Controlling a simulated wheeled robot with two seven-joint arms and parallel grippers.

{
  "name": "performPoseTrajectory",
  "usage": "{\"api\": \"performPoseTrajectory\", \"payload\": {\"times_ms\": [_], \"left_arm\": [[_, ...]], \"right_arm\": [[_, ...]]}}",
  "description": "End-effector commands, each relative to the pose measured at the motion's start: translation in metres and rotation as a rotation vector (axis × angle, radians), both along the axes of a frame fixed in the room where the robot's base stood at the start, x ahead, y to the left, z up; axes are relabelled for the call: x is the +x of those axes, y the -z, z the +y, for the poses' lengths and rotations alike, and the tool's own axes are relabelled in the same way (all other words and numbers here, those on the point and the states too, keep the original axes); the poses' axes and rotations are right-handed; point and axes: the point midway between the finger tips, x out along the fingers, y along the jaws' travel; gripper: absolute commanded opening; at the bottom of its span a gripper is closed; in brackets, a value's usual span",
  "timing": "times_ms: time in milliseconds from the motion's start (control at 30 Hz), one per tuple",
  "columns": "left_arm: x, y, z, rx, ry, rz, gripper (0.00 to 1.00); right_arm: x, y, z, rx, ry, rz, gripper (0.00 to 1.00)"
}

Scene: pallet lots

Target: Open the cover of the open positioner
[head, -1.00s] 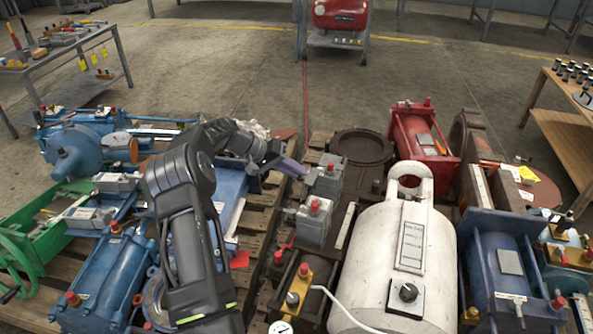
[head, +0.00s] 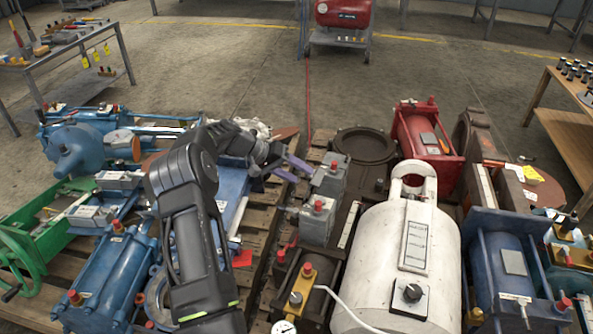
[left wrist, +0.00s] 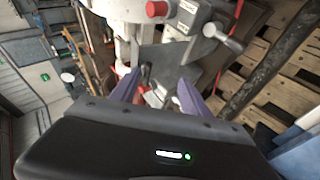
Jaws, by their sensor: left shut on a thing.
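A grey positioner (head: 329,180) with a red cap stands on the brown valve assembly, in the middle of the head view. My left gripper (head: 301,167) reaches it from the left, its purple fingers at the box's upper left edge. In the left wrist view the fingers (left wrist: 157,90) close about a thin grey edge, which looks like the cover (left wrist: 166,62). The grip itself is small and partly hidden, and I cannot tell how far the cover stands open. A second grey positioner (head: 317,219) with a red cap sits just nearer. My right gripper is not in view.
Blue actuators (head: 105,278) and a green frame (head: 40,231) crowd the left pallet. A red actuator (head: 423,139) stands behind on the right.

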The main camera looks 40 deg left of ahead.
Motion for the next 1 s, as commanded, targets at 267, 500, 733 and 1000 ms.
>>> {"api": "performPoseTrajectory", "payload": {"times_ms": [267, 500, 733, 1000], "left_arm": [[-0.009, 0.007, 0.005, 0.006, -0.003, 0.02, 0.31], [-0.026, -0.02, 0.018, 0.004, -0.001, 0.013, 0.31], [-0.044, -0.047, 0.033, 0.004, -0.001, 0.004, 0.31], [-0.047, -0.052, 0.035, 0.003, 0.002, -0.001, 0.31]], "right_arm": [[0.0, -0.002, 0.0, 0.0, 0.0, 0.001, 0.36], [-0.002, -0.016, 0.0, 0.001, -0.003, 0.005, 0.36], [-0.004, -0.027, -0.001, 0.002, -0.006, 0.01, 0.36], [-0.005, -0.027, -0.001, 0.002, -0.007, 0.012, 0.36]]}}
